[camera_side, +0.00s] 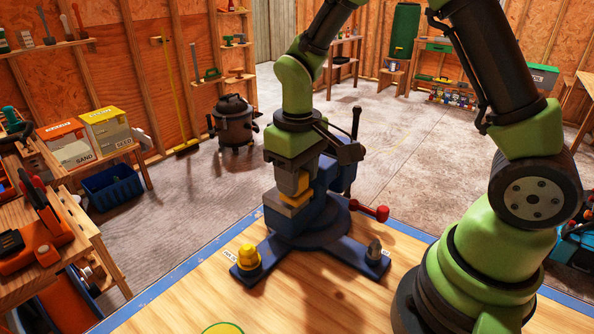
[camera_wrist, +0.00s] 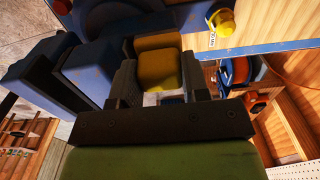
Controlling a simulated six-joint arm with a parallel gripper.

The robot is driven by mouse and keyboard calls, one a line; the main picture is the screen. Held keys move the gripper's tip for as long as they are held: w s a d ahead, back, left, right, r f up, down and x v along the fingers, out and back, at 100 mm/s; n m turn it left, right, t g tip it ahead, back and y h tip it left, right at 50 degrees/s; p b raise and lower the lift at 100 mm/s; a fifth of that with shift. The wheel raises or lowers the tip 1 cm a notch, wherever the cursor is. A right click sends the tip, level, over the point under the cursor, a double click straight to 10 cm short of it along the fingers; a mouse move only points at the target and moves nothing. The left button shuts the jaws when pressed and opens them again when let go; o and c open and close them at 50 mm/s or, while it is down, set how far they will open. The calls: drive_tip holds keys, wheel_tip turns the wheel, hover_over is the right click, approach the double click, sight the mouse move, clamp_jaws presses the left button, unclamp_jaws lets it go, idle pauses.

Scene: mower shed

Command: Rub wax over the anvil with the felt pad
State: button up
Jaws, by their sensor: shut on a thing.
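My gripper (camera_side: 292,184) points down over the blue vise (camera_side: 318,222) in the side view. It is shut on a yellow-tan block, which I take to be the felt pad (camera_wrist: 158,70); it sits between the dark fingers in the wrist view. Just under the pad is a yellow-tan slab (camera_side: 297,200) on the vise's blue body, apparently the anvil. The pad looks close to it or touching; I cannot tell which. A yellow lump (camera_side: 247,256), perhaps the wax, sits on the vise's left foot. It also shows in the wrist view (camera_wrist: 224,22).
A grey pointed piece (camera_side: 374,250) sits on the right foot. A red-knobbed handle (camera_side: 381,213) sticks out right of the vise, and a dark lever (camera_side: 355,135) rises behind. Boxes (camera_side: 106,128) stand at the left.

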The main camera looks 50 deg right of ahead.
drive_tip(key=shift+f, duration=0.55)
drive_tip(key=shift+w, duration=2.8)
drive_tip(key=shift+s+f, duration=0.1)
drive_tip(key=shift+s, duration=2.65)
drive_tip(key=shift+w, duration=2.75)
drive_tip(key=shift+r, duration=0.2)
drive_tip(key=shift+r, duration=2.95)
